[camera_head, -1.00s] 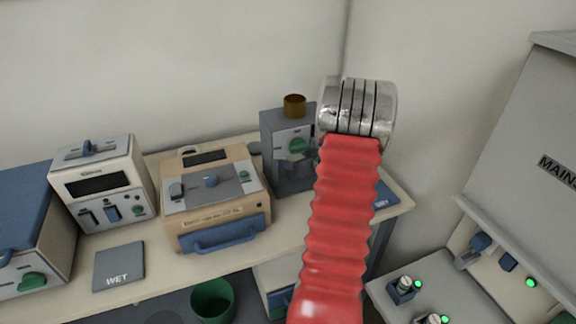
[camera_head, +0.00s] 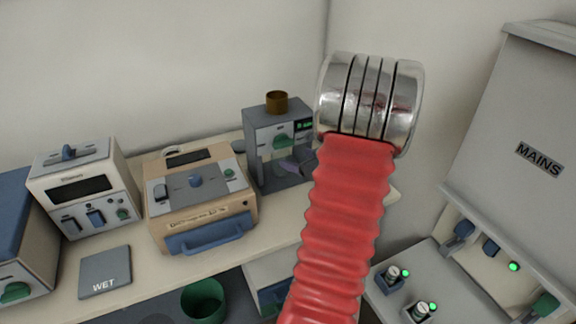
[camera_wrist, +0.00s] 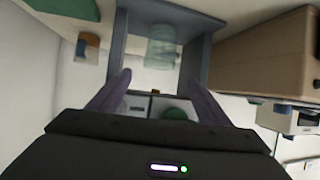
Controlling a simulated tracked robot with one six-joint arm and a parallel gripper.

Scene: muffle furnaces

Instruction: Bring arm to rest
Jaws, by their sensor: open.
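My arm, with its red ribbed sleeve and silver ringed joint, rises through the right middle of the head view. My gripper (camera_wrist: 158,80) shows in the wrist view as two dark purple fingers, spread apart with nothing held between them. Ahead of the fingers is the blue-grey frame of a machine (camera_wrist: 118,45), with a blurred pale green see-through vessel (camera_wrist: 162,48) inside it. In the head view a purple finger (camera_head: 301,164) shows beside the grey machine (camera_head: 262,150) with a brown cup on top; the rest of the gripper is hidden behind my arm.
A tan device with a blue handle (camera_head: 200,205), a white device (camera_head: 85,190) and a WET pad (camera_head: 105,272) stand on the bench. A green bin (camera_head: 203,299) is below. The MAINS cabinet (camera_head: 540,110) and a grey surface with green-lit items (camera_head: 405,290) are at right.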

